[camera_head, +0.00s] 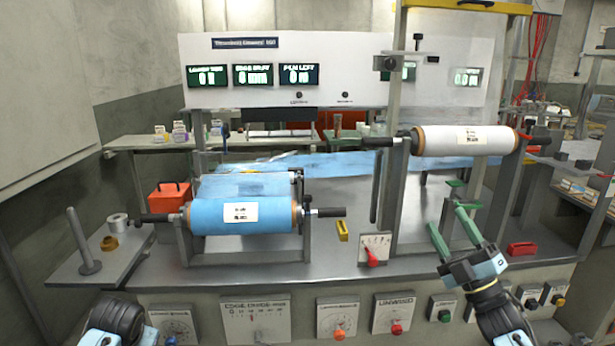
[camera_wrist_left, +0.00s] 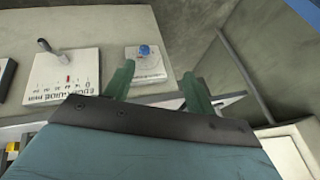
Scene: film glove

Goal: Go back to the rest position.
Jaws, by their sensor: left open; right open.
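My right gripper (camera_head: 455,228) is at the right of the head view, in front of the machine. Its two green fingers are spread apart with nothing between them. My left arm shows only as a dark part at the lower left of the head view; its fingers are out of that view. In the left wrist view my left gripper (camera_wrist_left: 157,88) has its two green fingers apart and empty. Behind them are the edge guide panel (camera_wrist_left: 62,77) and a dial plate with a blue knob (camera_wrist_left: 145,55).
A blue film roll (camera_head: 270,216) lies on a stand at the left of the bench. A white roll (camera_head: 465,140) hangs at the upper right. A red-handled lever plate (camera_head: 375,242), a yellow block (camera_head: 342,231) and a red block (camera_head: 522,248) are on the bench. Knob panels line its front.

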